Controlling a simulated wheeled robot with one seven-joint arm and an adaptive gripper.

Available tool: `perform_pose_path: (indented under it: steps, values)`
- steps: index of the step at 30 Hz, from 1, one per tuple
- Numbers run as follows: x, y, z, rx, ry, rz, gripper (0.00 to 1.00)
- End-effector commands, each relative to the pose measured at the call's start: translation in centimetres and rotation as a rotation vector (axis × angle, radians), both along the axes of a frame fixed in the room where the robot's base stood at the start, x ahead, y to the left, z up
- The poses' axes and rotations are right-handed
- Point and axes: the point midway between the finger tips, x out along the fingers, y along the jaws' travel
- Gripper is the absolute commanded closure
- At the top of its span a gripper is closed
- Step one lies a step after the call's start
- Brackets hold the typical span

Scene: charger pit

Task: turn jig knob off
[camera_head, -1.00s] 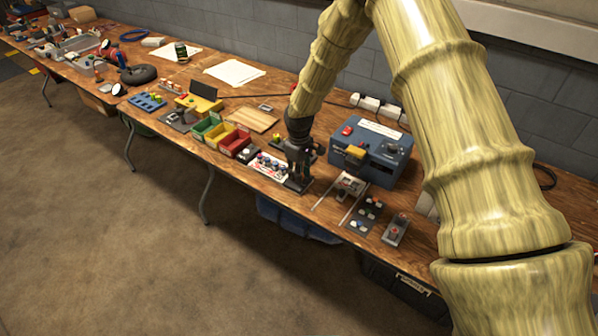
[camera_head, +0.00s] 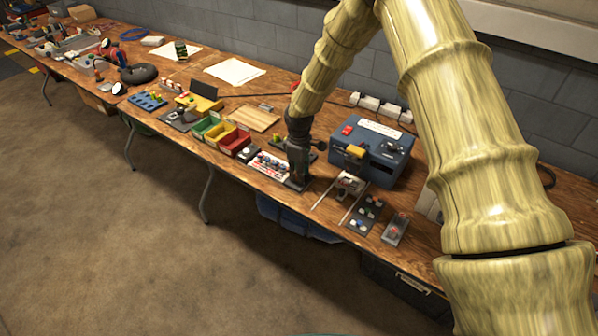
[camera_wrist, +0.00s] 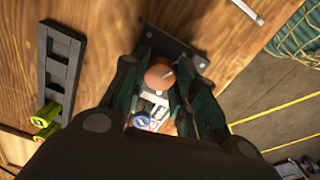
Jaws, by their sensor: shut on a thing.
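The jig knob (camera_wrist: 159,76) is a round orange-brown cap with a pale pointer line. It sits on a dark grey plate (camera_wrist: 178,47) with screw holes. My gripper (camera_wrist: 172,68) has its dark green fingers on both sides of the knob and is shut on it. In the head view my gripper (camera_head: 299,180) points down at the bench near its front edge and hides the knob. The plate (camera_head: 296,187) shows only a little below the fingers. I cannot read any on or off marking.
A blue box (camera_head: 372,150) with a red switch stands to the right of my gripper. A white panel with coloured knobs (camera_head: 268,163) lies to its left. In the wrist view, a slotted dark bar (camera_wrist: 60,66) with yellow-green pieces lies to the left.

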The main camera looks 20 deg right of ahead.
Motion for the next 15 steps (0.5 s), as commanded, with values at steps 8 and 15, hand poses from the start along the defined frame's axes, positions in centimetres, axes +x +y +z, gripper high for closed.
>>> perform_pose_path:
  steps: [8, 15]
  values:
    - [-0.02, -0.1, 0.0, -0.001, 0.001, -0.001, 0.61]
    - [0.04, -0.06, 0.58, -0.001, -0.001, -0.001, 0.61]
